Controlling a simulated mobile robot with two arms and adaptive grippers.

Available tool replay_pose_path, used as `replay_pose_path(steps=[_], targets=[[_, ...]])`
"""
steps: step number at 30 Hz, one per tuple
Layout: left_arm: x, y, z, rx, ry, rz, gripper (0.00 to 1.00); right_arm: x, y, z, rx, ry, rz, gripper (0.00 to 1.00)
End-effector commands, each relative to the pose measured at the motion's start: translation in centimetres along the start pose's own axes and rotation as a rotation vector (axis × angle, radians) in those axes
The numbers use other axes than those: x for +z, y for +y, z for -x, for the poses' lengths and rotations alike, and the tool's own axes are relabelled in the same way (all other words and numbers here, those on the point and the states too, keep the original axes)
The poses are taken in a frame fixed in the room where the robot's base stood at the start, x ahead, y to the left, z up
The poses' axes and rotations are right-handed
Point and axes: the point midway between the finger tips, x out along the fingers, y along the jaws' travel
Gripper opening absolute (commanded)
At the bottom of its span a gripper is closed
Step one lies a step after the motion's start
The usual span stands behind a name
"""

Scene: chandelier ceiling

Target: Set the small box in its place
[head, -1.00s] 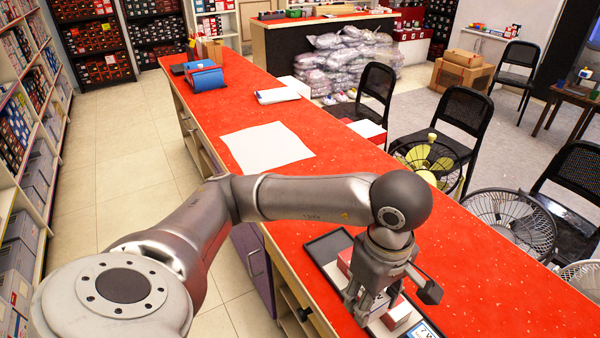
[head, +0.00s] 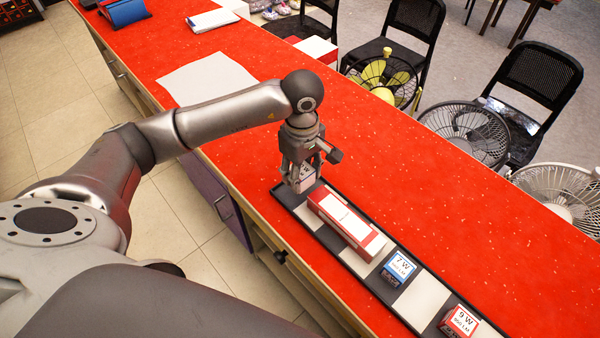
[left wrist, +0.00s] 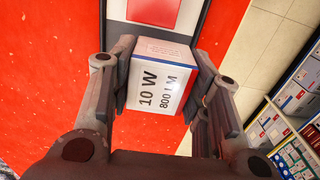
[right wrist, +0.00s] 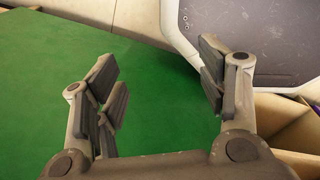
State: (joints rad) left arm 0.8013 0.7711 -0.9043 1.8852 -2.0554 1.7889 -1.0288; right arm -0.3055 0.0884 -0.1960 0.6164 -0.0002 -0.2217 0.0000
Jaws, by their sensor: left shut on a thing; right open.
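The small box (head: 305,174) is white with blue and red edges and reads "10 W 800 LM" in the left wrist view (left wrist: 158,82). My left gripper (head: 301,182) is shut on it, with a finger on each side. It is at the far left end of a long black tray (head: 279,190) on the red counter; the gap below it cannot be judged. The tray has white panels and holds a long red and white box (head: 345,220), a blue 7 W box (head: 398,268) and a red 9 W box (head: 459,322). My right gripper (right wrist: 165,90) is open and empty.
The red counter (head: 440,200) is clear behind the tray. A white sheet (head: 203,77) lies farther left on it. Fans (head: 465,135) and black chairs (head: 535,85) stand beyond the counter. A green surface (right wrist: 170,110) lies under my right gripper.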

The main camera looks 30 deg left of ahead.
Motion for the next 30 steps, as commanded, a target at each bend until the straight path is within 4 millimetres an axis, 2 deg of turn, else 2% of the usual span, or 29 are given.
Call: replay_pose_path(steps=[3, 10, 17, 29, 30], targets=[[-1.1, 0.8, -1.5, -0.001, -0.001, 0.002, 0.2, -0.7, -0.1, 0.6, -0.001, 0.011, 0.001, 0.66], [-2.0, 1.6, -3.0, 0.0, -0.001, 0.001, 0.2, -1.2, -0.9, 0.9, -0.011, 0.017, 0.0, 0.66], [-2.0, 1.6, -5.8, 0.001, -0.001, 0.0, 0.2, -1.4, -1.4, 2.5, -0.017, 0.018, 0.0, 0.66], [-2.0, 1.6, -6.5, 0.003, 0.001, 0.0, 0.2, -1.1, -0.7, 1.8, -0.009, 0.014, 0.002, 0.66], [-2.0, 1.6, -6.4, 0.003, 0.0, 0.0, 0.47, -1.1, -0.6, 1.9, -0.007, 0.013, 0.001, 0.66]])
